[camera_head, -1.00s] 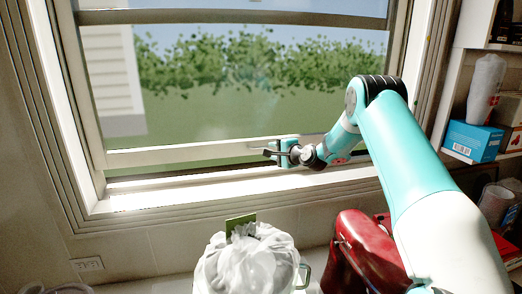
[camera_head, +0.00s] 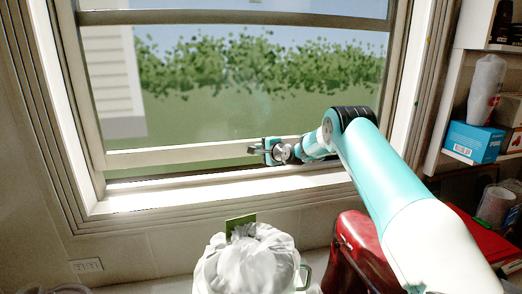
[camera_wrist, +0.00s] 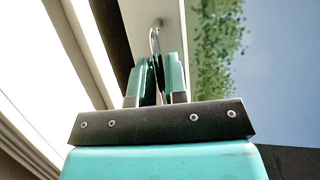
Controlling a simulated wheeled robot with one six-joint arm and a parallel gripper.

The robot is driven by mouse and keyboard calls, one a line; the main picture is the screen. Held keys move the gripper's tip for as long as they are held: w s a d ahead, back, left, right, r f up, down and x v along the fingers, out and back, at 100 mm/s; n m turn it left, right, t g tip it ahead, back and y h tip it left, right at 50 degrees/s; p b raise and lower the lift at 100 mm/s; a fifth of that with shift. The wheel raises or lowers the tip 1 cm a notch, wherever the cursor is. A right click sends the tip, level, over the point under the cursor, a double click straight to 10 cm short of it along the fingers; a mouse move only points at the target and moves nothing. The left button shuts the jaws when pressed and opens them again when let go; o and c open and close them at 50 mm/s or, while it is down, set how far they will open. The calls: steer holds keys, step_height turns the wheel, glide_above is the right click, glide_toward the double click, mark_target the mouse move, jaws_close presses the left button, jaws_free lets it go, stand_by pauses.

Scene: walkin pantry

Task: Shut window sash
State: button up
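The window sash (camera_head: 190,152) is a pale framed pane, and its bottom rail stands above the sill with a narrow strip of green showing beneath it. My gripper (camera_head: 262,150) is at the right part of this rail. In the wrist view, a thin metal loop handle (camera_wrist: 154,42) comes off the pale rail (camera_wrist: 140,12) and runs down between the two teal fingers of my gripper (camera_wrist: 157,72). The fingers are close together on both sides of the handle. Whether they press on it is hidden by the dark pads.
The pale sill (camera_head: 220,190) is bare below the sash. A white bag-like bundle (camera_head: 248,262) and a red appliance (camera_head: 360,250) stand in front of the window. Shelves at the right hold a blue box (camera_head: 472,142) and a white cup stack (camera_head: 486,88). The window frame edges border both sides.

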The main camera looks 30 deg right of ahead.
mark_target(266, 168)
jaws_close()
step_height(266, 168, down, 9)
steer(key=b, duration=0.4)
steer(key=shift+r, duration=0.45)
steer(key=shift+o, duration=2.4)
jaws_free()
steer(key=shift+r, duration=0.1)
steer(key=shift+s, duration=0.15)
steer(key=p+v, duration=0.2)
steer(key=v, duration=1.5)
steer(key=shift+s, duration=0.1)
